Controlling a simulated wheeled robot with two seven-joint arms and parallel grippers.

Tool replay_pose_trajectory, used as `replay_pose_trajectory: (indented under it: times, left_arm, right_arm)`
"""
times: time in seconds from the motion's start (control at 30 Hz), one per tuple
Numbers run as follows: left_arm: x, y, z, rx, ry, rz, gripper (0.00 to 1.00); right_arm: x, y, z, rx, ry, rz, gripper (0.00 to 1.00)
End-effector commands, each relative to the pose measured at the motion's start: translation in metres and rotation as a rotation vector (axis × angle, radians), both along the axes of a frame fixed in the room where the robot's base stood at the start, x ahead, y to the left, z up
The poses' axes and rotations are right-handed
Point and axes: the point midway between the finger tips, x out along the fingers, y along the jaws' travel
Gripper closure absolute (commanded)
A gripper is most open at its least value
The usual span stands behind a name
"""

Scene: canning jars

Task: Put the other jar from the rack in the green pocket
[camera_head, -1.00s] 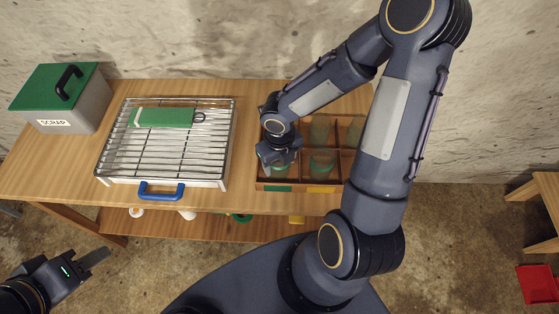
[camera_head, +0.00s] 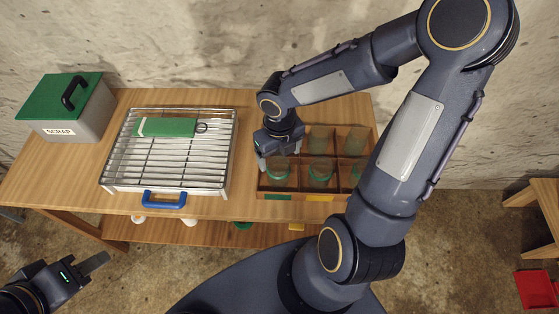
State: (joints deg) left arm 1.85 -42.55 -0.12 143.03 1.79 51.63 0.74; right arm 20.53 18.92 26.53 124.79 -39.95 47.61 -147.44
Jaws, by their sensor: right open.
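The wire rack (camera_head: 150,172) sits in a metal tray with a blue handle; no jar stands on it. The wooden crate (camera_head: 262,190) has pockets, with a green label (camera_head: 278,197) on the front of its front-left pocket. A glass jar with a greenish band (camera_head: 280,176) is in that pocket. Another similar jar (camera_head: 320,172) stands in the front-middle pocket, behind the yellow label. My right gripper (camera_head: 273,160) is open, just behind and above the green-label jar, over the crate's left side; its fingertips are partly hard to see. My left gripper (camera_head: 92,264) hangs low at bottom left, away from the table.
A green flat item with a ring (camera_head: 166,127) lies on the rack. A grey scrap bin (camera_head: 80,125) with a green lid stands at back left. More jars (camera_head: 321,138) fill other crate pockets. A red tray (camera_head: 537,287) is at far right.

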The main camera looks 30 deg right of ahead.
Motion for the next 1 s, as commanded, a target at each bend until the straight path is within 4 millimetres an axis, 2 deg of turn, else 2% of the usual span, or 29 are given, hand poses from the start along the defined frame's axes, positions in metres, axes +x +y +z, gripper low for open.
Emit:
replay_pose_trajectory:
  times: [0.03,0.1,0.27,0.37,0.47,0.63,0.77,0.9,1.0]
  left_arm:
    - [0.0,0.0,0.004,0.0,0.0,0.0,0.64]
    - [0.0,0.0,0.005,0.0,0.0,0.0,0.64]
    - [0.0,0.0,0.007,0.0,0.0,0.0,0.64]
    - [0.0,0.0,0.007,0.0,0.0,0.0,0.64]
    - [0.0,0.0,0.006,0.0,0.0,0.0,0.64]
    - [0.0,0.0,0.006,0.0,0.0,0.0,0.64]
    - [0.0,0.0,0.006,0.0,0.0,0.0,0.64]
    - [0.0,0.0,0.006,0.0,0.0,0.0,0.64]
    - [0.0,0.0,0.006,0.0,0.0,0.0,0.64]
  right_arm:
    - [0.001,0.0,0.011,-0.001,-0.005,0.0,0.2]
    - [0.001,-0.001,0.02,-0.002,-0.004,-0.001,0.2]
    - [-0.001,-0.001,0.033,-0.001,-0.003,-0.019,0.2]
    - [-0.006,-0.004,0.042,-0.004,-0.016,-0.156,0.2]
    - [-0.018,-0.009,0.058,0.004,-0.046,-0.465,0.2]
    - [-0.048,-0.016,0.091,0.104,-0.096,-1.239,0.2]
    - [-0.071,-0.014,0.11,0.261,-0.072,-1.845,0.2]
    - [-0.093,-0.007,0.127,0.478,0.075,-2.446,0.2]
    - [-0.105,0.0,0.135,0.615,0.252,-2.776,0.2]
